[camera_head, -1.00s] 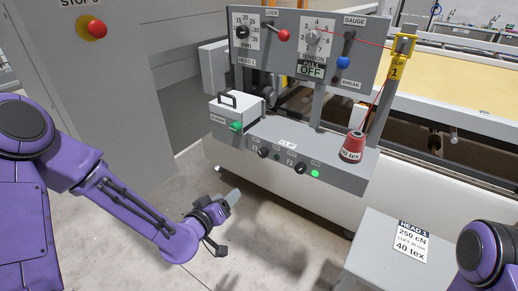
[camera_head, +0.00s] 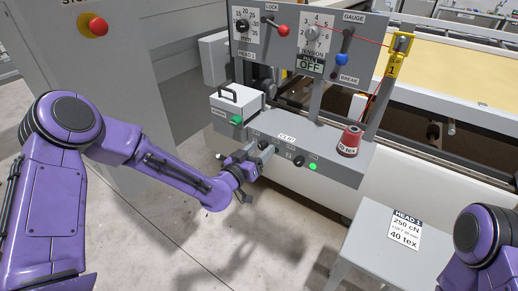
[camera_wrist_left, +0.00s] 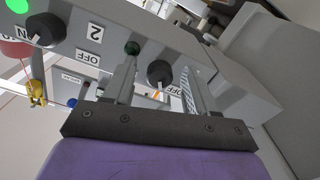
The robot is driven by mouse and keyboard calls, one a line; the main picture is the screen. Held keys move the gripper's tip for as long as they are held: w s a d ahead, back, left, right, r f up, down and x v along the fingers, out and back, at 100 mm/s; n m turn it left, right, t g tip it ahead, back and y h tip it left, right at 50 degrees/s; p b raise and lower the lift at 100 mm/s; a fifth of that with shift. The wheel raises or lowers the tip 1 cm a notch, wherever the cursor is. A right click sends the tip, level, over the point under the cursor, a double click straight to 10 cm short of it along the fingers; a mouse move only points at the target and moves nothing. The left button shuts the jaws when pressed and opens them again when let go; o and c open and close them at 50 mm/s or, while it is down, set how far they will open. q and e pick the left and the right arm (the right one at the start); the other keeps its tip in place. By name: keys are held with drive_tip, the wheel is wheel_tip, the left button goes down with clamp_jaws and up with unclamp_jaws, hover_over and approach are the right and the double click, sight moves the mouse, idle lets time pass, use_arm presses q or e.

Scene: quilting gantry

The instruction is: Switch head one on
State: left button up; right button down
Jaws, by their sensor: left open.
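The switch panel (camera_head: 335,172) on the front of the machine carries two black rotary knobs. The head one knob (camera_wrist_left: 159,73) lies between the two fingers of my open left gripper (camera_head: 259,149) in the left wrist view, with gaps at both sides. A dark green, unlit lamp (camera_wrist_left: 131,47) is beside it, and an OFF label (camera_wrist_left: 87,58) is nearby. In the head view my fingers largely hide this knob. Knob two (camera_head: 299,160) has a bright green lit lamp (camera_head: 313,166) near it; this knob also shows in the left wrist view (camera_wrist_left: 45,29). My right gripper is out of view.
Above the panel are a grey box with a handle (camera_head: 237,101), a red thread cone (camera_head: 350,141) and a gauge board (camera_head: 298,45) with red and blue knobs. A grey stand (camera_head: 370,258) with a Head 1 card (camera_head: 405,228) is at lower right. Open floor lies below the panel.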

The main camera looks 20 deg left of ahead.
use_arm(q)
clamp_jaws()
drive_tip(key=m+b, duration=0.2)
drive_tip(key=m, duration=0.1)
drive_tip(key=shift+f+b, duration=0.15)
drive_tip(key=shift+b, duration=0.2)
drive_tip(key=m+b, duration=0.3)
drive_tip(key=shift+a+m, duration=0.1)
drive_tip(key=shift+m, duration=0.3)
drive_tip(key=m+b, duration=0.3)
drive_tip(key=shift+a+m, duration=0.1)
drive_tip(key=shift+m, duration=0.2)
drive_tip(key=shift+r+m+b, duration=0.2)
drive_tip(key=shift+m+b, duration=0.3)
drive_tip(key=shift+m, duration=0.2)
